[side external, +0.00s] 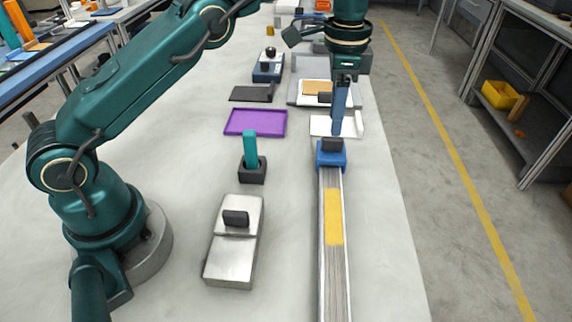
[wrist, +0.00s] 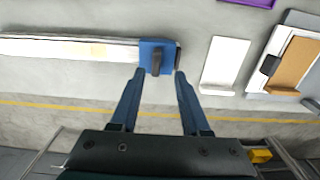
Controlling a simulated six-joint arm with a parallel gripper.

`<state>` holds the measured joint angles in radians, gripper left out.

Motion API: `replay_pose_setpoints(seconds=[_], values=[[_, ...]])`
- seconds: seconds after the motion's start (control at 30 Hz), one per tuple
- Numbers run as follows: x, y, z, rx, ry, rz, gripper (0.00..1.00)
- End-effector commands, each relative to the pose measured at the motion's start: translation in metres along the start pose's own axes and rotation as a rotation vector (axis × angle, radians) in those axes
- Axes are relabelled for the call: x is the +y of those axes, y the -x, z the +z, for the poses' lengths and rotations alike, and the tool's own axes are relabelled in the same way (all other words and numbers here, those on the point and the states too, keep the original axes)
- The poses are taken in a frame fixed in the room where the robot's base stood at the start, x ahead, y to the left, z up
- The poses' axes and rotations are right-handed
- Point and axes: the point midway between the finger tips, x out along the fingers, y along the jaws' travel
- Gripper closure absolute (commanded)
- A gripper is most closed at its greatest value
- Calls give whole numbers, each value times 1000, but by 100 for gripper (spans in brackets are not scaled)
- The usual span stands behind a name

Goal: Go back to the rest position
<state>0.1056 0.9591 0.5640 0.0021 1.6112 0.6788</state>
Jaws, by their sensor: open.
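My teal arm reaches over the table, with my gripper (side external: 338,130) pointing down above the blue block (side external: 331,157) at the far end of a long silver rail (side external: 333,275). The rail has a yellow section (side external: 333,217). In the wrist view, my gripper (wrist: 160,74) is open, its two blue fingers apart. The blue block (wrist: 147,46) and its dark handle (wrist: 157,65) lie between or just beyond the fingertips. I cannot tell whether a finger touches the handle. Nothing is seen held.
Near the rail are a silver box (side external: 229,265), a black holder (side external: 252,172) with a teal stick, and a purple tray (side external: 256,122). A white angled piece (side external: 357,124) and a grey tray (side external: 296,92) with a brown board stand behind. Bare table lies left of the box.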

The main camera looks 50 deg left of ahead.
Motion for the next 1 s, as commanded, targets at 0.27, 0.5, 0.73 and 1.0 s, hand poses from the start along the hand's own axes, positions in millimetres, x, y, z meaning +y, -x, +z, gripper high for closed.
replay_pose_setpoints(seconds=[0.27, 0.5, 0.73, 1.0], values=[[0, 8, 1, -1, 0, 0, 54], [0, 8, 1, -1, 1, 1, 54], [-4, 51, 3, 71, 12, -58, 54], [15, 124, 40, 163, 76, -132, 54]])
